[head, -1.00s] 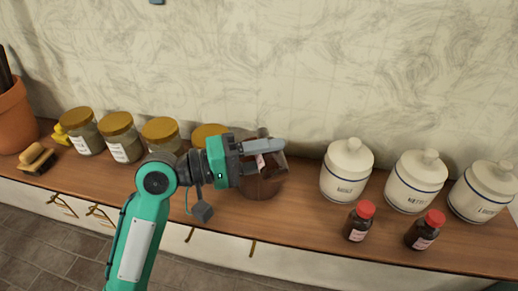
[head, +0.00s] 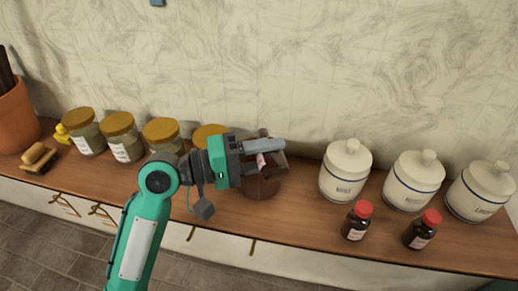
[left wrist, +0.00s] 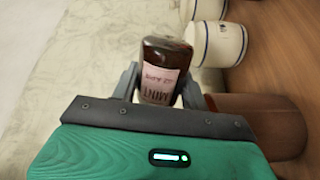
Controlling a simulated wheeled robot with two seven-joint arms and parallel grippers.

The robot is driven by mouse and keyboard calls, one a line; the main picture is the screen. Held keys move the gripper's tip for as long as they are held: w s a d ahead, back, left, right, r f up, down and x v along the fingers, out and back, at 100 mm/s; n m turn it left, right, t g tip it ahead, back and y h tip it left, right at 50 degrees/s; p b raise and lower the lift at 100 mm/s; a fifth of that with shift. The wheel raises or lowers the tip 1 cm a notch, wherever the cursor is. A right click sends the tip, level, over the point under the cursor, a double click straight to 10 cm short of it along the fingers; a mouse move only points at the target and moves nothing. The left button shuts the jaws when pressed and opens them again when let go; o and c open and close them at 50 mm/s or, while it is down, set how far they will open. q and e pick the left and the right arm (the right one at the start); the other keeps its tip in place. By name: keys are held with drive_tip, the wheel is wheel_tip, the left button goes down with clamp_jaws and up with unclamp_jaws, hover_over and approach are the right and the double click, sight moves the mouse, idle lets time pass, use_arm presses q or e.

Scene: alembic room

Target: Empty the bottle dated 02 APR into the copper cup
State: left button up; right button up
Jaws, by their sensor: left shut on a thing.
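My left gripper (head: 265,153) is shut on a dark brown bottle (head: 262,160) with a pale pink label. In the left wrist view, this bottle (left wrist: 163,62) sits between the two fingers. Its label looks upside down there and seems to read MINT with an APR date; the day digits are blurred. The bottle is held tilted over the reddish-brown copper cup (head: 262,190), which stands on the counter. The cup also shows in the left wrist view (left wrist: 276,125). The gripper hides part of the cup and bottle; I cannot see whether any liquid is flowing.
Two red-capped brown bottles (head: 357,221) (head: 423,229) stand at the counter's front right. White lidded canisters (head: 345,172) stand behind them. Several gold-lidded jars (head: 124,138), a brush (head: 38,158) and a terracotta pot (head: 14,118) are to the left. The counter edge is close in front.

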use_arm(q)
drive_tip(key=shift+r+n+p, duration=0.2)
drive_tip(key=shift+n+p, duration=0.2)
drive_tip(key=shift+p, duration=0.25)
idle(0.6)
drive_tip(key=shift+r+p, duration=0.1)
drive_tip(key=shift+p, duration=0.3)
drive_tip(key=shift+w+r+n+p, duration=0.1)
drive_tip(key=shift+r+n+p, duration=0.1)
drive_tip(key=shift+n+p, duration=0.65)
drive_tip(key=shift+r+p, duration=0.1)
drive_tip(key=shift+p, duration=0.2)
idle(0.4)
drive_tip(key=shift+r+p, duration=0.1)
drive_tip(key=shift+p, duration=0.3)
drive_tip(key=shift+r+n+p, duration=0.1)
drive_tip(key=shift+n+p, duration=0.35)
drive_tip(key=shift+p, duration=0.15)
drive_tip(key=shift+w, duration=0.1)
drive_tip(key=shift+w+r+n+p, duration=0.1)
drive_tip(key=shift+r+n+p, duration=0.4)
drive_tip(key=shift+p, duration=0.8)
